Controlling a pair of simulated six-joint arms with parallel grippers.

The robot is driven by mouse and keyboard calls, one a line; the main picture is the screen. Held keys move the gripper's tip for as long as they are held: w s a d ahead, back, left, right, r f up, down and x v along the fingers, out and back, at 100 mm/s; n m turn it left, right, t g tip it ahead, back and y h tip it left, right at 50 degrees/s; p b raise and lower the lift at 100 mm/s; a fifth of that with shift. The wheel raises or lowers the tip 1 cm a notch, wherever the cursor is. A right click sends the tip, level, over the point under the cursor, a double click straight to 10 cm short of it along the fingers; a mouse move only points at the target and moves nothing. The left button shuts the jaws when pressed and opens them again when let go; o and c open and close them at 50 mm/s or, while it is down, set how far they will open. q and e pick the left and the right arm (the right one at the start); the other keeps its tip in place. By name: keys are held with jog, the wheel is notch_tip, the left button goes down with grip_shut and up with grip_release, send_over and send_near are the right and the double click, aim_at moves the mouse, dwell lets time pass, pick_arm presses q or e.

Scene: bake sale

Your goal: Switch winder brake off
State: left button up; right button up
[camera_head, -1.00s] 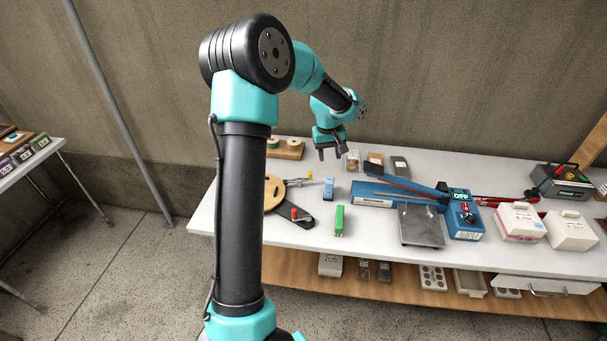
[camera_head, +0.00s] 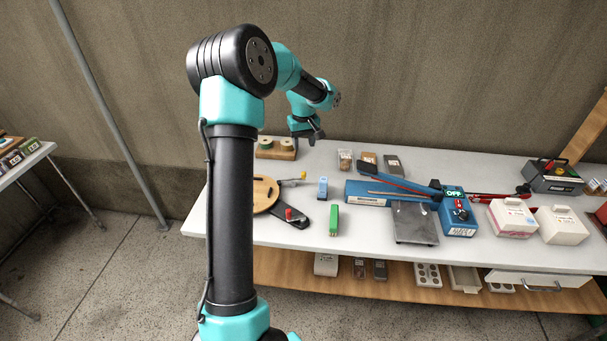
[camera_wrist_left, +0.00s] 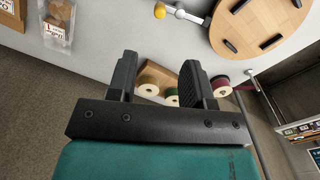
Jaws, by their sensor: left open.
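The winder looks to be the round wooden disc (camera_head: 264,194) on the left part of the table, partly hidden behind my arm. A black base (camera_head: 298,222) with a red lever (camera_head: 289,214) sticks out in front of it. A metal crank with a yellow knob (camera_head: 303,175) reaches to its right. In the left wrist view the disc (camera_wrist_left: 255,25) is at the top right and the yellow knob (camera_wrist_left: 160,11) at the top. My left gripper (camera_head: 308,137) is open and empty, above the table's back edge, behind the winder. It touches nothing.
A wooden spool rack (camera_head: 276,150) stands at the back left, seen between the fingers in the wrist view. A blue stapler-like item (camera_head: 322,188) and a green block (camera_head: 334,220) lie right of the winder. A blue sealer reading OFF (camera_head: 455,193) stands farther right.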

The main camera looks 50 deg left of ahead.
aim_at(303, 173)
pick_arm(q)
notch_tip(303, 173, down, 14)
jog(key=shift+f, duration=0.1)
dwell(0.4)
jog(key=shift+c, duration=0.2)
